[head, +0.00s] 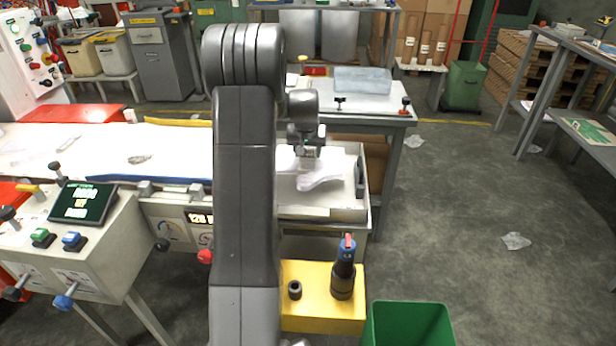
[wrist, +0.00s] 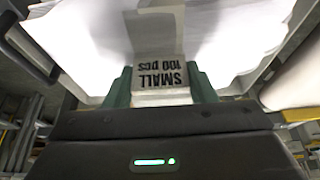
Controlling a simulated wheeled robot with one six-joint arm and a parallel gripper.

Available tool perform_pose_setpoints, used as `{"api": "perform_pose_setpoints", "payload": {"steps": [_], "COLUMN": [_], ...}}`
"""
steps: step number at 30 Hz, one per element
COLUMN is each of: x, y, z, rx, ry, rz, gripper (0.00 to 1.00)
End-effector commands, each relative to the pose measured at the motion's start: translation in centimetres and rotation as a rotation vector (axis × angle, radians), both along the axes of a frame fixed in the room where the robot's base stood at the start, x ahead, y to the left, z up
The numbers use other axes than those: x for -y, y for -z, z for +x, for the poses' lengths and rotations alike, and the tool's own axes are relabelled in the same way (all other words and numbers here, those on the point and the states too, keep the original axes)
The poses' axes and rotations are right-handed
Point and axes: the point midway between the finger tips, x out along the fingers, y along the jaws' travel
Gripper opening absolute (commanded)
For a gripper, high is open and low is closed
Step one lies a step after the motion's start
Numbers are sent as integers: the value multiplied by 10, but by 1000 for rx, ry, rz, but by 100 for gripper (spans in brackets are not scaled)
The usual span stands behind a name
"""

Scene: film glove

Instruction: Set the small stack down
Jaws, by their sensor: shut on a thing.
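My gripper (head: 307,153) is over the pale open tray (head: 318,213) at the end of the machine, pointing down. In the wrist view its green fingers (wrist: 160,92) are shut on the small stack (wrist: 160,70), on a pale block end printed "SMALL 100 PCS". White film spreads out beyond that labelled end. In the head view the stack's white film (head: 321,181) shows below the gripper, within the tray's outline. I cannot tell whether the stack touches the tray floor. My arm hides the tray's left part.
A table (head: 378,107) behind the tray bears a translucent bluish block (head: 362,80). A yellow stand (head: 320,318) with a dark bottle-like tool (head: 344,272) is in front, beside a green bin (head: 410,325). A control console (head: 95,235) is at left. Floor at right is mostly clear.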

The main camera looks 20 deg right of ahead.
Motion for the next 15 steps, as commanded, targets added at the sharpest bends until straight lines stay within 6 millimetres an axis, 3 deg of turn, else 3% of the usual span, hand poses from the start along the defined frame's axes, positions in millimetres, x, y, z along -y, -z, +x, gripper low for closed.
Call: {"api": "perform_pose_setpoints", "payload": {"steps": [3,8,15], "x": [0,0,0], "y": [21,32,64], "z": [0,0,0], "rx": [-2,1,-2], "ry": [0,0,0], "rz": [1,0,1], "gripper": [26,26,26]}}
